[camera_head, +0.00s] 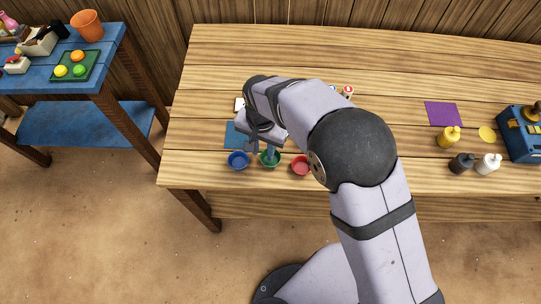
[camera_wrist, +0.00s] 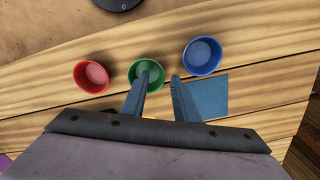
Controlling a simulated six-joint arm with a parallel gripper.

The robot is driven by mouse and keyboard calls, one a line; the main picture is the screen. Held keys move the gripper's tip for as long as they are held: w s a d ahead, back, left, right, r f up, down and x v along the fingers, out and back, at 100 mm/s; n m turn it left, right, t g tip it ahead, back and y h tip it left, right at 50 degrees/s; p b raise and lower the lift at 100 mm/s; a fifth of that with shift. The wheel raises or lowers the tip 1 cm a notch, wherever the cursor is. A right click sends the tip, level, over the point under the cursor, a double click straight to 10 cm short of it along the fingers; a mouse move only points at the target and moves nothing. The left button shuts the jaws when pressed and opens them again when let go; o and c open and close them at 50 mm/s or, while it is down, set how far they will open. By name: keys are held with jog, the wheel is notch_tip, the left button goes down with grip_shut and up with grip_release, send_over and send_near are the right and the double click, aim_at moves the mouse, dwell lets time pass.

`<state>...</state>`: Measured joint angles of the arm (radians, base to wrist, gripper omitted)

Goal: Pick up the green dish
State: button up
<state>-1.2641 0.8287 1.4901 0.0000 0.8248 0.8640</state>
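The green dish (camera_head: 264,164) stands on the table near its front edge, between the blue dish (camera_head: 238,161) and the red dish (camera_head: 301,166). In the wrist view the green dish (camera_wrist: 147,85) is at the centre, with the red dish (camera_wrist: 91,76) to the left and the blue dish (camera_wrist: 203,56) to the right. My gripper (camera_wrist: 159,76) is open and points down at the green dish's rim. One finger is over the dish's inside, the other beside its outer right side. I cannot tell whether either finger touches it.
A blue square mat (camera_wrist: 208,97) lies beside the dishes. On the table's right are a purple mat (camera_head: 443,114), a yellow bottle (camera_head: 449,137), a dark bottle (camera_head: 461,163), a white bottle (camera_head: 488,164) and a blue box (camera_head: 520,135). A blue side table (camera_head: 88,122) stands left.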

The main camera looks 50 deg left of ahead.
aim_at(263, 156)
jog(key=shift+f, duration=0.8)
grip_shut()
jog(key=shift+r, duration=0.1)
notch_tip(263, 156, up, 10)
jog(key=b, duration=0.2)
